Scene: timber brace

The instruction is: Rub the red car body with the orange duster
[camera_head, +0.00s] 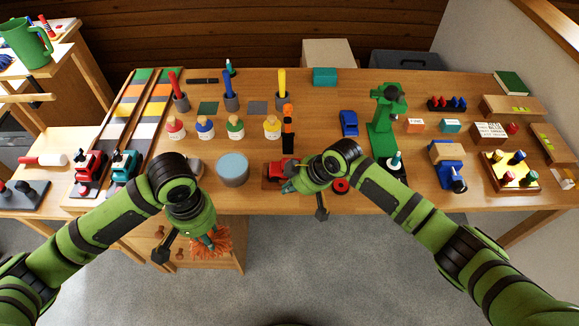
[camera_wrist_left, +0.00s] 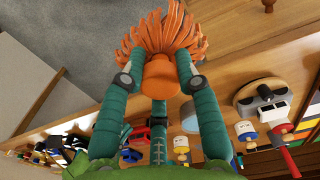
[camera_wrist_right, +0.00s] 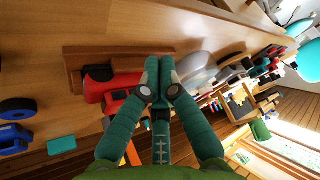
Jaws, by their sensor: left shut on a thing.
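The orange duster (camera_head: 215,245) hangs below the table's front edge in my left gripper (camera_head: 206,238). In the left wrist view the fingers close on its orange handle (camera_wrist_left: 160,80), with the shaggy strands (camera_wrist_left: 160,35) beyond the fingertips. The red car body (camera_head: 277,167) sits on a low wooden base near the table's front edge, partly hidden by my right gripper (camera_head: 291,187). In the right wrist view the red car body (camera_wrist_right: 112,84) lies just left of the fingertips, which are drawn together. I cannot tell whether they touch it. The duster is apart from the car.
A blue-grey round tin (camera_head: 232,168) stands left of the car. A red wheel-like ring (camera_head: 341,186) lies right of it. Paint jars (camera_head: 236,126) and an orange-topped upright tool (camera_head: 288,130) stand behind. A green press (camera_head: 385,125) stands farther right.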

